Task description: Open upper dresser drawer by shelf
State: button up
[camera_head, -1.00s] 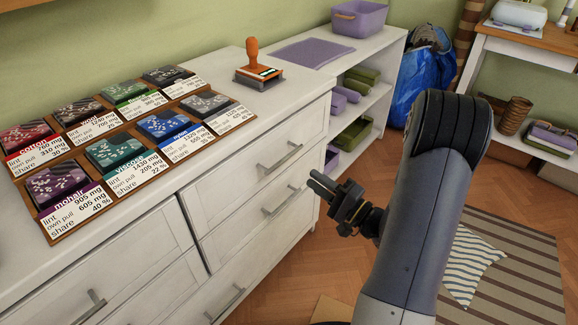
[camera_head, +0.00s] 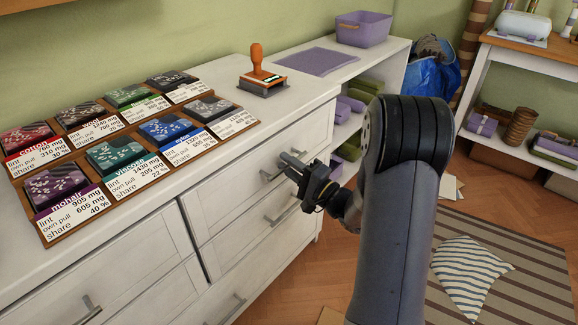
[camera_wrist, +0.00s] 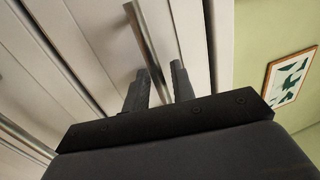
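The white dresser's upper drawer (camera_head: 222,202), on the side by the shelf, looks closed. Its bar handle (camera_head: 267,177) is partly covered by my gripper (camera_head: 288,164), which is at the drawer front. In the wrist view the metal handle (camera_wrist: 148,38) runs down toward the gap between my two fingers (camera_wrist: 160,82). The fingers are apart, and the handle's near end lies between them; I cannot tell whether either finger touches it.
A lower drawer handle (camera_head: 282,214) sits just below. An orange-handled stamp (camera_head: 258,68) and a sample board (camera_head: 150,189) rest on the dresser top. A white shelf (camera_head: 385,62) stands behind.

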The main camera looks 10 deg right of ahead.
grip_shut()
dwell(0.5)
